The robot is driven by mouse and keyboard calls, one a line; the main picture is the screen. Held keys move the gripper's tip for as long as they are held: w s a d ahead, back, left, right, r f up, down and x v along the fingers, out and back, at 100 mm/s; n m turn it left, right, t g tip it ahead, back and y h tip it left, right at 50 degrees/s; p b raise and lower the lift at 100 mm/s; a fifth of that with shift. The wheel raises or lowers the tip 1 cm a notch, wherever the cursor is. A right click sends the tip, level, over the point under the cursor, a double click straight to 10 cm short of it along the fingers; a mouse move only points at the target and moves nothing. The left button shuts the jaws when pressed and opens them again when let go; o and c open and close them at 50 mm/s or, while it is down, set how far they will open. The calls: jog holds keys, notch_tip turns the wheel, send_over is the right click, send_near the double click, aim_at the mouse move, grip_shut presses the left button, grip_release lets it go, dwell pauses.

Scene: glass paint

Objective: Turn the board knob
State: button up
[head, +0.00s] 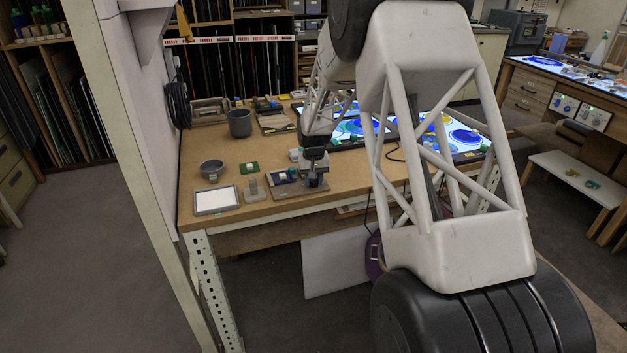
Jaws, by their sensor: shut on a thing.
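A small grey board (291,207) lies on the wooden workbench near its front edge, with a dark blue pad on its left part. My gripper (314,182) points down over the right part of this board. Its jaws are shut at a small thing on the board, where the knob is. The knob itself is mostly hidden by the fingers, and its angle is too small to read.
A dark pot (240,124) stands behind. Lit glass panels lie right, partly behind my arm.

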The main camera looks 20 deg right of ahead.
jog(key=n, duration=0.4)
jog(key=shift+n, duration=2.2)
jog(key=o, duration=0.9)
jog(key=shift+r, duration=0.1)
jog(key=shift+r, duration=3.8)
